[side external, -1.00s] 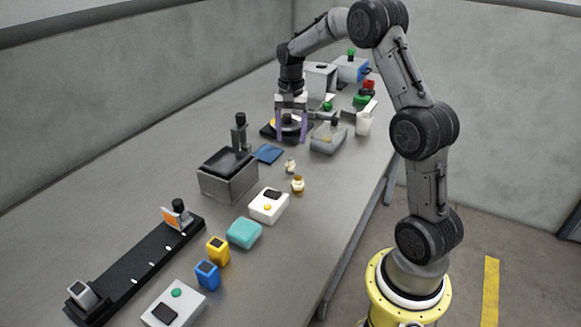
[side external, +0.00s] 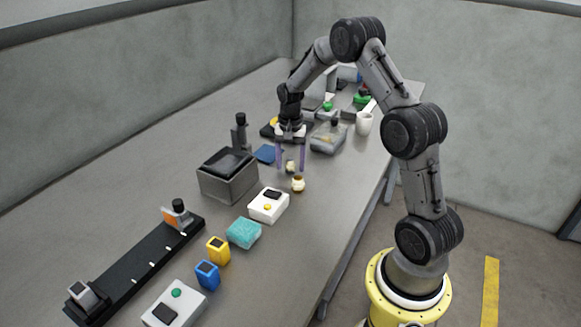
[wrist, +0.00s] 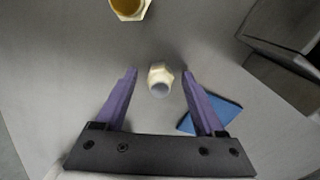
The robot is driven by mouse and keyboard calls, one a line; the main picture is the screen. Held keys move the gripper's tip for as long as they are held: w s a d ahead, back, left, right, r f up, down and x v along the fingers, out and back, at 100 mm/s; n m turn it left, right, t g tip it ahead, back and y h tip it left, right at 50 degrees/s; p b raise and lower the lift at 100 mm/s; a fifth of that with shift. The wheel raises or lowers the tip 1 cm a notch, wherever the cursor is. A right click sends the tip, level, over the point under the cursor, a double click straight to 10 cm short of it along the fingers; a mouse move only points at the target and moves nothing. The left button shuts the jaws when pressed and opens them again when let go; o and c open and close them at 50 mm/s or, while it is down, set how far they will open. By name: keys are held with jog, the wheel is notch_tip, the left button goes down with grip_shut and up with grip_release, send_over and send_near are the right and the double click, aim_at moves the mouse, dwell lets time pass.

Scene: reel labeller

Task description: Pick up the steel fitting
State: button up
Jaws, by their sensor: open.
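The steel fitting (side external: 290,167) is a small cream-coloured piece with a grey end, standing on the table. In the wrist view the steel fitting (wrist: 160,80) lies between the tips of my two purple fingers, with a gap on each side. My gripper (side external: 290,171) points down over it, open and empty; in the wrist view my gripper (wrist: 159,73) shows both fingers spread. I cannot tell exactly how high the fingertips are above the table. A similar fitting with a brass-coloured end (side external: 298,185) stands close by; it also shows at the top of the wrist view (wrist: 128,8).
A blue pad (side external: 265,153) and an open grey box (side external: 228,182) lie to the left. Bare table (side external: 335,175) lies to the right.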

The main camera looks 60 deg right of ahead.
grip_shut()
jog(key=shift+r, duration=0.15)
dwell(0.4)
